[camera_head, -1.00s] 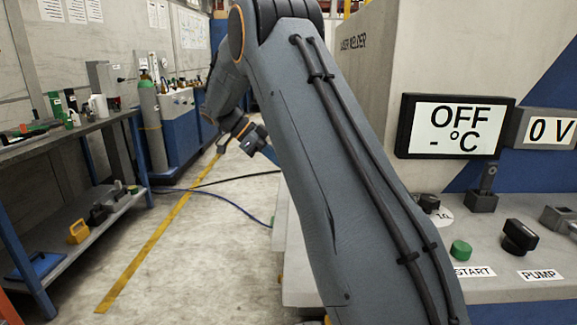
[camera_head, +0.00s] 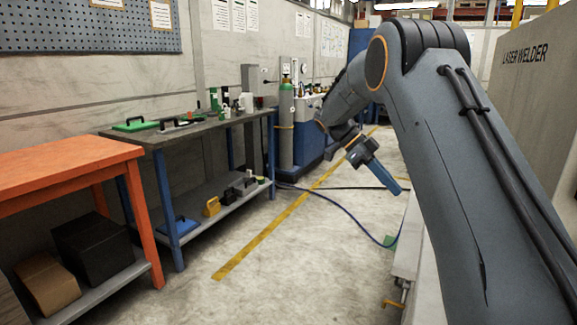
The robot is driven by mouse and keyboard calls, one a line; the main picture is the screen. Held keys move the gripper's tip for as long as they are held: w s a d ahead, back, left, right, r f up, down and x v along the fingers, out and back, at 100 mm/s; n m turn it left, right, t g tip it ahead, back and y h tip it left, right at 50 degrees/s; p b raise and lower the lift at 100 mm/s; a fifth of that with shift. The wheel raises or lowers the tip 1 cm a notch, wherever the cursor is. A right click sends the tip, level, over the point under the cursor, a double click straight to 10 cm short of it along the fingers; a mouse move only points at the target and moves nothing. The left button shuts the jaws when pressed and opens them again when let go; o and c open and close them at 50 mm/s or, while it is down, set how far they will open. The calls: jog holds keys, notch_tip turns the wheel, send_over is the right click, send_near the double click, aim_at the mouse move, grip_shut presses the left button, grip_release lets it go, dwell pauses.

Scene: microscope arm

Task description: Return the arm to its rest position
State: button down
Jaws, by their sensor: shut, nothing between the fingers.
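My single arm (camera_head: 470,170) fills the right side of the head view. It rises to a shoulder-high bend at the top, then runs down and left to the wrist. My gripper (camera_head: 394,187) hangs at the end of the wrist, over the open floor beyond the near part of the arm. Its blue fingers point down and to the right and look closed together, with nothing seen between them. It touches no object that I can see.
The laser welder cabinet (camera_head: 530,100) stands at the right, partly behind my arm. A blue-legged bench (camera_head: 200,127) with tools and an orange table (camera_head: 60,160) line the left wall. A green gas cylinder (camera_head: 286,125) stands farther back. The floor between (camera_head: 290,270) is clear, with a cable crossing it.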

jog(key=s+r+p, duration=0.2)
jog(key=r+p, duration=0.7)
jog(key=r, duration=0.1)
jog(key=s+r+p, duration=0.3)
jog(key=r+p, duration=0.7)
jog(key=shift+s, duration=0.35)
